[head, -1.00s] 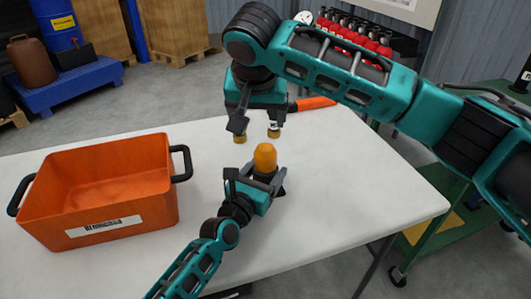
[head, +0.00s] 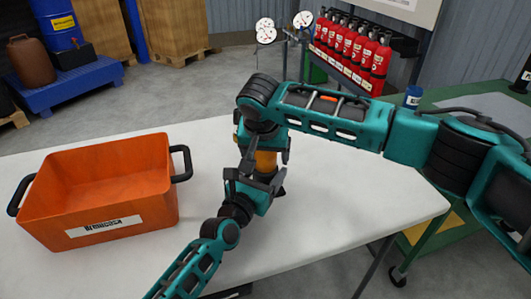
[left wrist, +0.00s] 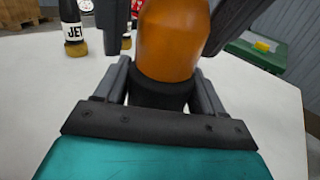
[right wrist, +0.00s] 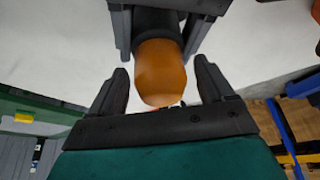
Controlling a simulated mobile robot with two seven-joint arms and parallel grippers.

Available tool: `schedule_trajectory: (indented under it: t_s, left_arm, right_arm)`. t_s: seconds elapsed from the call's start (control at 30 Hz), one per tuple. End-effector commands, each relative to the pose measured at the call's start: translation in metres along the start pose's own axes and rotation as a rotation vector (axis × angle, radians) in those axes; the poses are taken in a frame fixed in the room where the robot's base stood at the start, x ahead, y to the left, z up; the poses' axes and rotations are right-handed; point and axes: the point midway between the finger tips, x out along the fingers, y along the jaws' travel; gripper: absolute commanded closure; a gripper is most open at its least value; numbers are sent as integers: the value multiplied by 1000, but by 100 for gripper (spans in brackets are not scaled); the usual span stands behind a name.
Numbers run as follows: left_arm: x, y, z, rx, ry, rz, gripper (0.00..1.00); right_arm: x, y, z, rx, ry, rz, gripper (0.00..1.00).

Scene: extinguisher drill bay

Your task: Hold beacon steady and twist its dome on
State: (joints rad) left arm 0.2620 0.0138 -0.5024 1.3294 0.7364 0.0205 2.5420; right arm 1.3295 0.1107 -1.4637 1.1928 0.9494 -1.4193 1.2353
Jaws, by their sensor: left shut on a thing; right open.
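The beacon stands upright on the white table, with an orange dome (head: 265,161) above a black base (left wrist: 160,94). The dome sits on the base, but I cannot tell whether it is screwed tight. My left gripper (left wrist: 162,82) is shut on the black base, with a finger on each side. My right gripper (right wrist: 162,68) is open, its fingers on either side of the orange dome (right wrist: 160,75) with gaps showing. In the head view, my right arm and gripper partly hide the dome.
An orange crate (head: 168,210) with black handles stands left on the table (head: 330,215). A bottle marked JET (left wrist: 76,32) stands behind the beacon. A green cart (head: 470,210) is at the right. The table right of the beacon is clear.

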Motion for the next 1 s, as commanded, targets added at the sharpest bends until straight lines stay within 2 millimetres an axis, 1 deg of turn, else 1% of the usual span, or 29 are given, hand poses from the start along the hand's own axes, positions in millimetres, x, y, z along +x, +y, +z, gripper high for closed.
schedule_trajectory:
  t_s: [0.27,0.37,0.87,1.0]
  left_arm:
    - [0,0,-1,0,2,0,78]
    - [0,0,-1,0,2,0,78]
    - [0,0,-1,0,2,0,78]
    - [0,0,-1,0,2,0,78]
  right_arm:
    - [2,0,0,-1,0,-1,19]
    - [2,0,0,-1,0,-1,27]
    - [2,0,0,0,0,0,74]
    - [2,0,0,-4,0,-2,75]
